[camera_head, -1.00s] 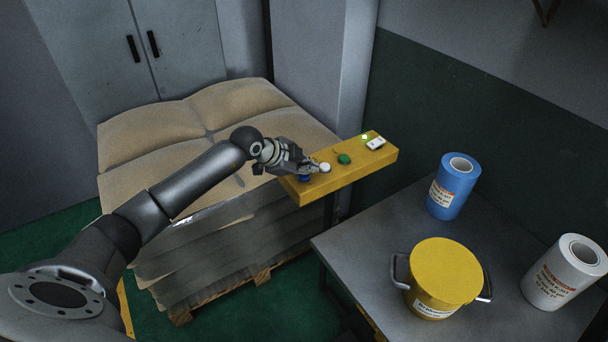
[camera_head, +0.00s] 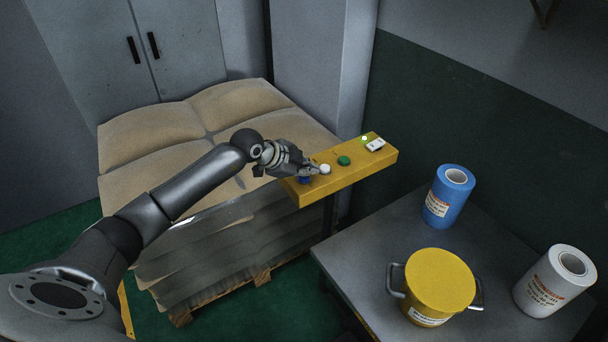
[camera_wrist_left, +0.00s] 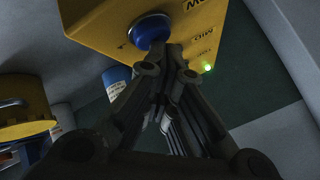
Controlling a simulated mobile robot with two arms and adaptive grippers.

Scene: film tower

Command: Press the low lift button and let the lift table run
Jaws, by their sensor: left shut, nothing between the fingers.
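A yellow control box (camera_head: 345,180) holds a blue button (camera_head: 305,180), a white button (camera_head: 325,169) and a green button (camera_head: 344,160). My left gripper (camera_head: 313,171) is shut and empty, its fingertips at the blue button. In the left wrist view the fingertips (camera_wrist_left: 168,48) meet the edge of the blue button (camera_wrist_left: 150,29), beside partly cut-off lettering; they appear to touch it. A small green lamp (camera_head: 364,138) is lit on the box. The grey lift table (camera_head: 365,240) stands to the right, below the box. My right gripper is not in view.
On the table stand a blue roll (camera_head: 446,205), a yellow two-handled pot (camera_head: 440,280) and a white roll (camera_head: 548,287). A pallet of stacked sacks (camera_head: 150,130) lies beneath my left arm. A grey cabinet (camera_head: 180,45) stands behind.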

